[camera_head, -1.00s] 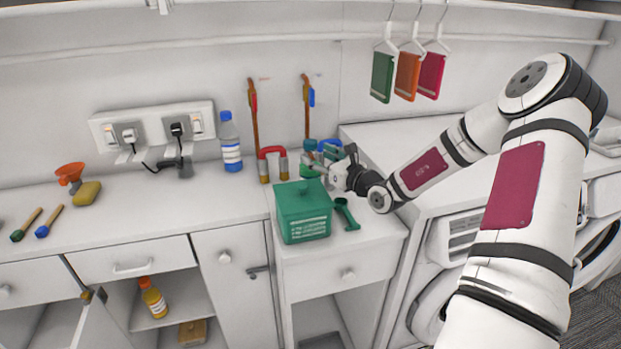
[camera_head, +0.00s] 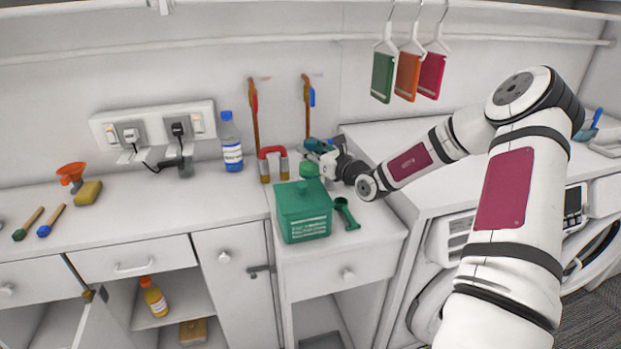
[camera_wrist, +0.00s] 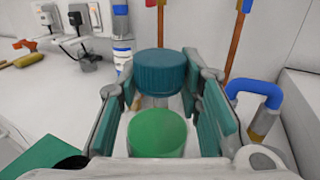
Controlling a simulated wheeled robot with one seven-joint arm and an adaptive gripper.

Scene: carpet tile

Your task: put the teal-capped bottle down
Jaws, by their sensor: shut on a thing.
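The teal-capped bottle (camera_wrist: 160,72) shows in the wrist view mainly as its ribbed teal cap, between the finger pads. My gripper (camera_wrist: 168,100) is shut on it. In the head view my gripper (camera_head: 325,160) is over the back of the right-hand counter, behind the green box; the bottle is mostly hidden there. Whether its base touches the counter cannot be seen. A round green lid (camera_wrist: 157,133) shows closer to the wrist camera, low between the fingers; it also shows in the head view (camera_head: 309,170) just in front of the gripper.
A green box (camera_head: 302,215) and green scoop (camera_head: 346,214) stand in front of the gripper. A red magnet (camera_head: 272,152) and blue-capped bottle (camera_head: 231,145) are to its left. In the wrist view a blue magnet (camera_wrist: 258,90) is close on the right.

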